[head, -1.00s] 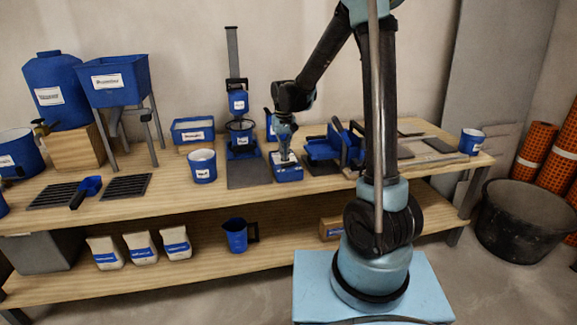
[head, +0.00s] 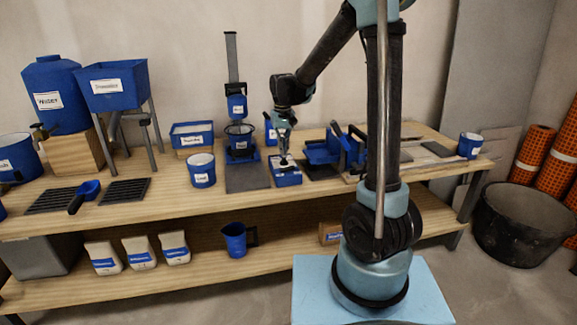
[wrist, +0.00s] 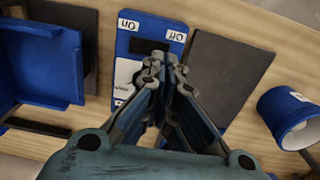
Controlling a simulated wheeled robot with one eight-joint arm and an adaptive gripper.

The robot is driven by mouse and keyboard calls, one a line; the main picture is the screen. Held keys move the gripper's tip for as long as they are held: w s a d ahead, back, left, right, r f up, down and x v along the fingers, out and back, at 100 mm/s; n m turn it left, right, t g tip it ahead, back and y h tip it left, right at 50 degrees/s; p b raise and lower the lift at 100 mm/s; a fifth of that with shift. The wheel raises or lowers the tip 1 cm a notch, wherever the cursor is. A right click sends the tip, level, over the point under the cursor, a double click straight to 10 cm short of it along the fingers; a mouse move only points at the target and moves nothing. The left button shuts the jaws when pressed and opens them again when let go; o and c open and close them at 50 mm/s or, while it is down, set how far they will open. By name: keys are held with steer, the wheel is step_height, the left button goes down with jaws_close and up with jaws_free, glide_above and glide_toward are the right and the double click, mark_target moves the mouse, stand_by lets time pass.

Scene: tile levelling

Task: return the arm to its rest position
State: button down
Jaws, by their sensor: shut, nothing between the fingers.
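My arm reaches from its light blue base over the wooden bench (head: 210,188), bent down at the wrist. My gripper (head: 284,162) points down over a small blue box (head: 287,178) with a white label. In the wrist view, my gripper (wrist: 165,68) is shut with nothing between the fingertips. It is over the blue box (wrist: 130,45), which has "On" and "Off" labels and a dark slot at the fingertips. I cannot tell whether the fingertips touch the box.
A blue stand with a bucket (head: 239,140) and a white-labelled cup (head: 201,170) stand left of the box. A blue bracketed tool (head: 325,152) is close on its right. A dark plate (wrist: 225,75) lies beside the box. The air above is clear.

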steer(key=s+d+r+m+t, duration=0.1)
steer(key=s+d+r, duration=0.2)
steer(key=s+d, duration=0.45)
steer(key=s+d+r, duration=0.3)
steer(key=s+d, duration=0.4)
steer(key=d, duration=0.2)
steer(key=s+d+f+m, duration=0.1)
steer(key=s+d+f, duration=0.3)
steer(key=s, duration=0.4)
steer(key=s+d+f+m+t, duration=0.1)
steer(key=s+d+f, duration=0.2)
steer(key=s, duration=0.5)
steer(key=shift+d+f, duration=0.4)
steer(key=shift+d, duration=0.25)
steer(key=shift+s, duration=0.1)
steer(key=shift+w+f, duration=0.2)
steer(key=shift+w, duration=0.25)
